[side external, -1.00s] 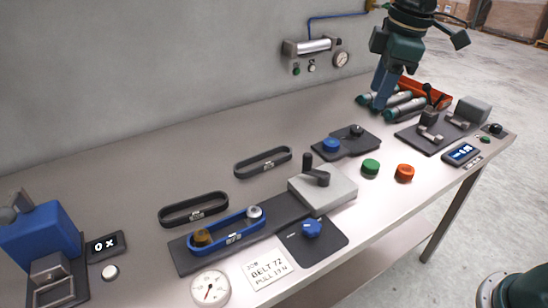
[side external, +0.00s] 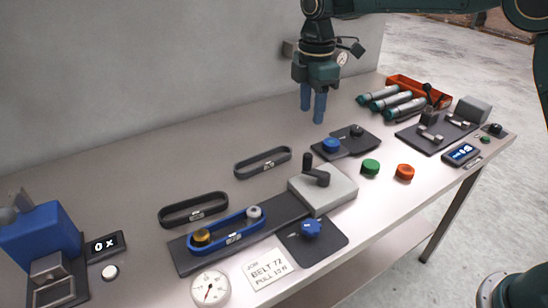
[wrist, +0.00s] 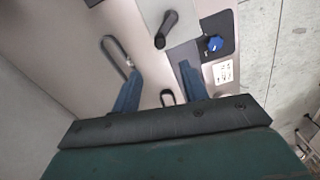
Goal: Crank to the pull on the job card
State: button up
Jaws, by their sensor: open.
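The black crank (side external: 317,172) stands on a light grey block (side external: 330,192); it also shows in the wrist view (wrist: 166,28). A blue belt (side external: 232,235) loops around a brass pulley (side external: 202,237) and a silver pulley (side external: 254,212) on a dark base. The job card (side external: 268,268) reads belt 72 and a pull that looks like 13 N. A round dial gauge (side external: 210,289) lies left of the card; its reading is too small to tell. My gripper (side external: 312,114) is open and empty, fingers down, in the air behind the crank.
A blue knob (side external: 311,228) sits on a dark plate beside the block. Two black belts (side external: 194,209) (side external: 262,162) lie behind. Green (side external: 371,166) and orange (side external: 405,172) caps are to the right. Silver cylinders (side external: 405,105) lie at the far right. A blue device (side external: 42,238) stands at left.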

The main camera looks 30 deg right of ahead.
aim_at(308, 154)
jog(key=shift+f, duration=6.85)
jog(key=shift+c, duration=0.4)
grip_shut()
jog(key=shift+m, duration=0.3)
jog(key=m, duration=0.1)
jog(key=d+m, duration=0.1)
jog(key=m, duration=0.1)
jog(key=shift+w+d+m, duration=0.3)
jog(key=shift+w, duration=0.05)
jog(key=shift+d+m, duration=0.4)
jog(key=shift+m, duration=0.55)
jog(key=shift+d+m, duration=0.35)
jog(key=shift+m, duration=0.6)
